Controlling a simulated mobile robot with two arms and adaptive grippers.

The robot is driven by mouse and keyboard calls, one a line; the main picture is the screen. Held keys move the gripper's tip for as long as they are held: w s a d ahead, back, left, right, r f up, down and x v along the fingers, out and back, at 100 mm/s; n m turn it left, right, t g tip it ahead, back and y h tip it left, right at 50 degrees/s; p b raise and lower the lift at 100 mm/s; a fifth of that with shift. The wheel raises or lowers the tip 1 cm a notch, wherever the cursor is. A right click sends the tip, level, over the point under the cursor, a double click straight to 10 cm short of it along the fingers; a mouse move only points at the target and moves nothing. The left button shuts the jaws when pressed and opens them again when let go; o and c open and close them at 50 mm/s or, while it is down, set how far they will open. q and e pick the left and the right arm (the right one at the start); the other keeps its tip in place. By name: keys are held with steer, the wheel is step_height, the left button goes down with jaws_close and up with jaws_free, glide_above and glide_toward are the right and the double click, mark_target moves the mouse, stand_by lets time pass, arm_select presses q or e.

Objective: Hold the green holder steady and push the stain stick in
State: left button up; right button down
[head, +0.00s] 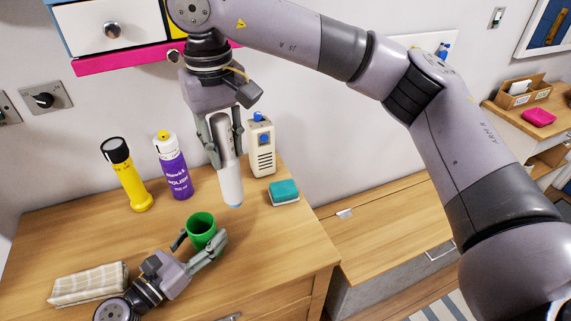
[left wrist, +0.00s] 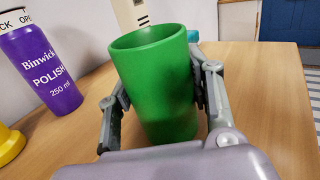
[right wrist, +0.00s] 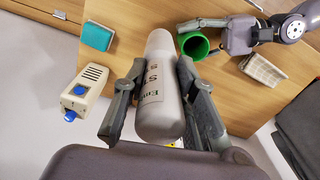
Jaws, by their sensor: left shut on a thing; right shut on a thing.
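The green holder (head: 202,229) is an open-topped cup standing on the wooden dresser top. My left gripper (head: 199,248) is shut on it, with one finger on each side; the left wrist view shows the green holder (left wrist: 160,85) upright between the fingers. The stain stick (head: 230,172) is a white-grey tube with a pale blue tip. My right gripper (head: 220,140) is shut on its upper part and holds it tip down, above and slightly right of the holder, apart from it. The right wrist view shows the stain stick (right wrist: 160,90) and the holder's open mouth (right wrist: 195,45).
A cream box with a blue knob (head: 262,150) and a teal sponge (head: 284,193) are to the right. A folded checked cloth (head: 88,284) lies front left.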

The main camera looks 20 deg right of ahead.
step_height(320, 180, up, 4)
glide_above(205, 238)
steer(key=w, duration=0.3)
steer(key=shift+a+r+n, duration=0.15)
steer(key=shift+r+n, duration=0.05)
steer(key=shift+n, duration=0.1)
steer(key=shift+f, duration=0.15)
steer(key=shift+f, duration=2.75)
step_height(205, 238, down, 11)
stand_by(2.9)
steer(key=c, duration=1.2)
jaws_free()
